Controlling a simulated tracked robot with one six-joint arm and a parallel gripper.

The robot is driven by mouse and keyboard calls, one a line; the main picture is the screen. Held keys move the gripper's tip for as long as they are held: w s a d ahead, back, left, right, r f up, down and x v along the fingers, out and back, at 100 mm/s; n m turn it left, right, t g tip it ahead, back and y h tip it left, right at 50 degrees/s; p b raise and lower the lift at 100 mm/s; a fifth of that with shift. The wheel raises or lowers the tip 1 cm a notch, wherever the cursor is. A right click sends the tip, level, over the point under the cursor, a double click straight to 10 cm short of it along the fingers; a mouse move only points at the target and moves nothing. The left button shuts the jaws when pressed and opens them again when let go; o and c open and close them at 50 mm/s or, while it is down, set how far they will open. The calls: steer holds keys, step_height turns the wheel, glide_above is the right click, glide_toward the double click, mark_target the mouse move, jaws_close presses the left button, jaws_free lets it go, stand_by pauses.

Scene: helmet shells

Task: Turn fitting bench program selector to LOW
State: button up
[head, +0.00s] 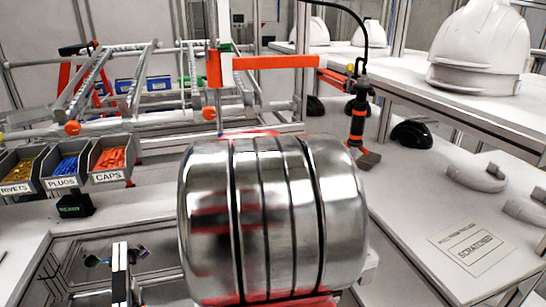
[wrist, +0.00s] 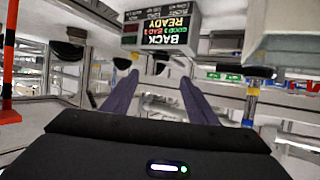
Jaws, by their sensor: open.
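No program selector can be made out in either view. In the wrist view a grey box (wrist: 200,42) has a dark screen (wrist: 165,33) with upside-down text reading "BACK", "READY", "GOOD" and "BAD". Smaller lettering above it is too small to read surely. My gripper (wrist: 158,76) is open and empty, its two dark fingers apart below the box in the picture. It looks apart from the box. I cannot make out my gripper in the head view, where a large shiny cylinder of my arm covers the middle.
Bins marked RIVETS, PLUGS and CAPS (head: 110,160) stand at the left. White helmet shells (head: 482,45) sit on a shelf at the upper right. A dark tool (head: 358,115) hangs from a cable. A "SCRATCHED" label (head: 472,246) lies on the right-hand bench.

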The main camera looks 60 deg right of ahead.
steer(key=shift+d, duration=0.1)
steer(key=shift+x, duration=6.8)
steer(key=shift+w, duration=0.1)
steer(key=shift+c, duration=0.5)
steer(key=c, duration=1)
